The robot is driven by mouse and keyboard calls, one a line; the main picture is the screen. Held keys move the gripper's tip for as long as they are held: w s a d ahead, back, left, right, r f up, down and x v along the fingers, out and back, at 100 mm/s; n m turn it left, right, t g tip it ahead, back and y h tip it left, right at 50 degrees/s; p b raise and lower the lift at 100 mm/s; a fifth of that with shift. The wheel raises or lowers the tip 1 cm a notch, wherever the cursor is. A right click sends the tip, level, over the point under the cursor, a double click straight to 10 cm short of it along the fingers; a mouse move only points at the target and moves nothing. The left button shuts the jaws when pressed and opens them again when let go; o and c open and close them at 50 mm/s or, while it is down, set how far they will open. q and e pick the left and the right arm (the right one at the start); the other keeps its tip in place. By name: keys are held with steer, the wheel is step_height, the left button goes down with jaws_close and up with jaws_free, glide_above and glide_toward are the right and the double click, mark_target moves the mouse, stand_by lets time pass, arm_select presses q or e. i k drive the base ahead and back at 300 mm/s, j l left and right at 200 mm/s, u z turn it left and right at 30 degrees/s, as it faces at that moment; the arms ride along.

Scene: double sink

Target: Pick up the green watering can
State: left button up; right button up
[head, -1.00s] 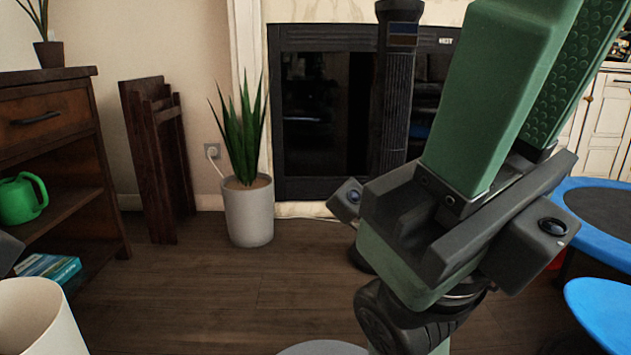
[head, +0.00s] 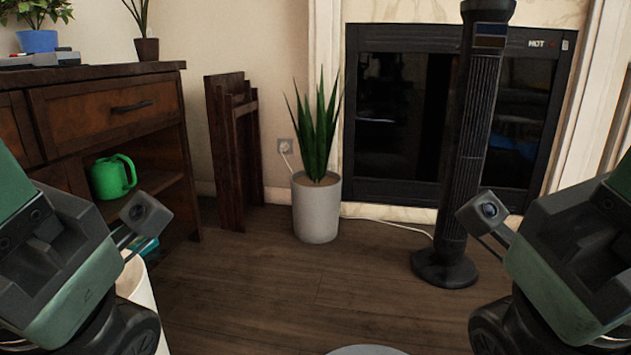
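The green watering can (head: 113,177) stands upright on the open shelf of the dark wooden cabinet (head: 160,122), at the left of the head view. Its handle is on the right side. My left gripper (head: 50,250) is at the lower left edge, in front of the cabinet in the picture and apart from the can. My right gripper (head: 585,245) is at the right edge, far from the can. The fingers of both are mostly cut off by the picture edge, so their opening does not show.
A potted snake plant (head: 318,208), a folded wooden stand (head: 235,150) and a black tower fan (head: 462,180) stand along the wall by the fireplace (head: 400,120). A white bin (head: 140,290) is at the lower left, partly behind my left arm. The middle floor is clear.

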mark_target(108, 176)
steer(key=u, duration=1.1)
